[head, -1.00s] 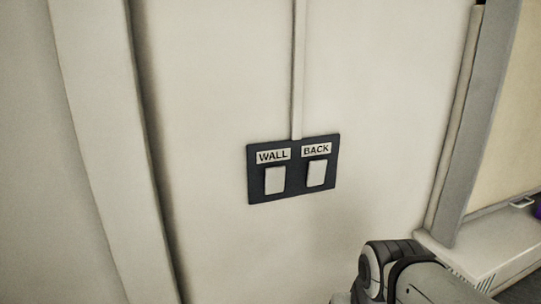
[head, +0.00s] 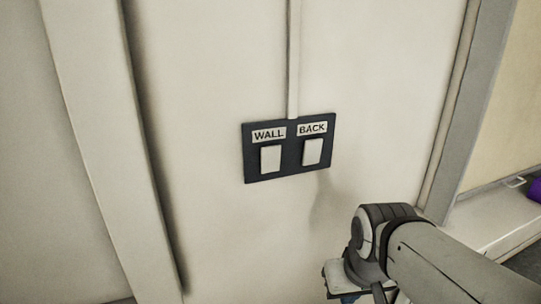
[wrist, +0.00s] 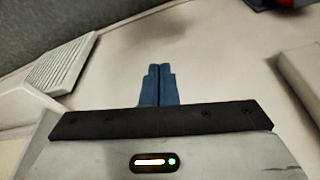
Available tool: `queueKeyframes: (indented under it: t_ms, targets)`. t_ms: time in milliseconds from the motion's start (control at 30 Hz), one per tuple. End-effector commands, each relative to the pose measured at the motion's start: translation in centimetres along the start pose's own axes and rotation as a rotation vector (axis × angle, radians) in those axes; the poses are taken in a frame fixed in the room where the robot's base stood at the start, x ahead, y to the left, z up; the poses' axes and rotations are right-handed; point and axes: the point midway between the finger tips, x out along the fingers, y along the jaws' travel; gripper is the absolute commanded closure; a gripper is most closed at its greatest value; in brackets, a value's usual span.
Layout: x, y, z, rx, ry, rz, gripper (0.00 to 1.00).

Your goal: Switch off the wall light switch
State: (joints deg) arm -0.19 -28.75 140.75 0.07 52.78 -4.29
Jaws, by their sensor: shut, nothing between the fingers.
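A dark switch plate (head: 289,176) is fixed on the wall and carries two white rockers. The rocker under the label "WALL" is the left one (head: 271,159). The rocker under the label "BACK" is the right one (head: 312,152). My arm reaches in at the lower right of the head view, below and right of the plate and apart from it. In the wrist view the two blue fingers of my gripper (wrist: 159,88) are shut together with nothing between them. The fingertips are mostly hidden in the head view. The plate is not seen in the wrist view.
A white conduit (head: 294,60) runs up from the plate. A raised vertical post (head: 105,130) stands to the left. At right are a frame edge (head: 482,100) and a pale ledge with a purple object (head: 535,190). A slatted vent (wrist: 62,62) shows in the wrist view.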

Motion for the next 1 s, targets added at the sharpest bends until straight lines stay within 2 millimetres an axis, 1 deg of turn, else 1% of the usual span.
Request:
queueKeyframes:
  t_ms: [167,200,400,600,700,800,900,1000]
  targets:
    - [-3.3,-0.8,-5.1,-0.279,0.032,-0.012,1.00]
    - [-4.2,-1.1,-6.5,-0.362,0.042,-0.014,1.00]
    - [-9.1,-2.7,-12.9,-0.795,0.090,-0.016,1.00]
    - [-13.9,-4.9,-18.4,-1.227,0.146,-0.004,1.00]
    - [-15.9,-5.9,-20.6,-1.423,0.172,0.008,1.00]
    - [-17.6,-6.8,-22.2,-1.585,0.194,0.022,1.00]
    - [-18.8,-7.4,-23.3,-1.703,0.210,0.034,1.00]
    - [-19.6,-7.8,-23.9,-1.777,0.221,0.043,1.00]
